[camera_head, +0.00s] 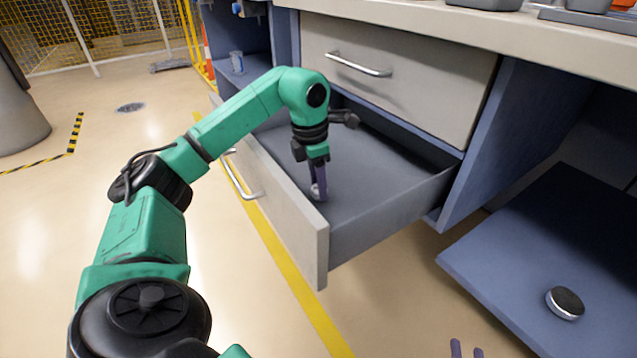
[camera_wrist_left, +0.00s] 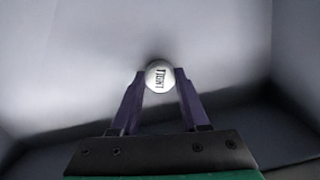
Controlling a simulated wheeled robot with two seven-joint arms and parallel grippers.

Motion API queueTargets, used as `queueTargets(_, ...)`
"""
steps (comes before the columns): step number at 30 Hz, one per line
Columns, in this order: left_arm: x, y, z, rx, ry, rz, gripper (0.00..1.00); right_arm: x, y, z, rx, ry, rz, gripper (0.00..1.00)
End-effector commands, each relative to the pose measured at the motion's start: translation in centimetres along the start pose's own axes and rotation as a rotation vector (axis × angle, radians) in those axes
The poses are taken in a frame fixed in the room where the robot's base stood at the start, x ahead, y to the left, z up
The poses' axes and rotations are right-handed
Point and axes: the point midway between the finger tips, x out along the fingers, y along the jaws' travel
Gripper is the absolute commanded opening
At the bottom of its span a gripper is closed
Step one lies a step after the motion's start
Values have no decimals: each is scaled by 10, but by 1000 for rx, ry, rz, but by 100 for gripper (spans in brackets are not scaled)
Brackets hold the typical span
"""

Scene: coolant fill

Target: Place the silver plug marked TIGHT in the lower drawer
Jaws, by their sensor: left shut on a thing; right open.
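The silver plug (camera_wrist_left: 159,76) is round, with TIGHT written on its face in the left wrist view. My left gripper (camera_head: 318,190) is shut on it, inside the open lower drawer (camera_head: 385,210), near the drawer's front panel. In the head view the plug (camera_head: 317,194) shows only as a small bright bit at the fingertips. I cannot tell whether it touches the drawer floor.
The upper drawer (camera_head: 420,85) is closed above the lower one. A round dark-topped silver cap (camera_head: 565,302) lies on the blue shelf (camera_head: 510,265) at the right. A cup (camera_head: 237,62) stands on a shelf at the back left. The rest of the lower drawer looks empty.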

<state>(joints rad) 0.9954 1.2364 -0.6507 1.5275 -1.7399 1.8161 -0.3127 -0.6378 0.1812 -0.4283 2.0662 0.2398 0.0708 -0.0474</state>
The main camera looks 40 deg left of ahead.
Motion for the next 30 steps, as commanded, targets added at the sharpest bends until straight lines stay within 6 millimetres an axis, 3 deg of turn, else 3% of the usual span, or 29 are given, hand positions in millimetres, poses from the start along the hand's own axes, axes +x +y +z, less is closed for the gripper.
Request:
queueTargets(2,2,0,0,0,1,0,0,1,0,-2,-2,7,-1,50)
queueTargets(3,1,0,0,0,1,0,56,2,0,-3,-3,9,-1,50)
queueTargets(5,1,0,0,0,1,0,75,2,0,-4,-3,10,-2,50)
queueTargets(19,-8,0,0,0,-1,0,75,0,-2,-2,4,-11,-1,50)
queueTargets(20,-11,0,0,0,-1,0,75,-3,-2,4,10,-30,1,50)
queueTargets(22,-17,0,1,0,-1,0,75,-24,-2,42,35,-139,16,50)
queueTargets(27,-33,0,1,0,-1,0,75,-55,-7,84,77,-280,29,50)
queueTargets(28,-41,0,1,0,-2,1,75,-58,-9,83,80,-296,29,50)
queueTargets(30,-70,0,2,0,-4,1,75,-56,-15,63,72,-305,23,50)
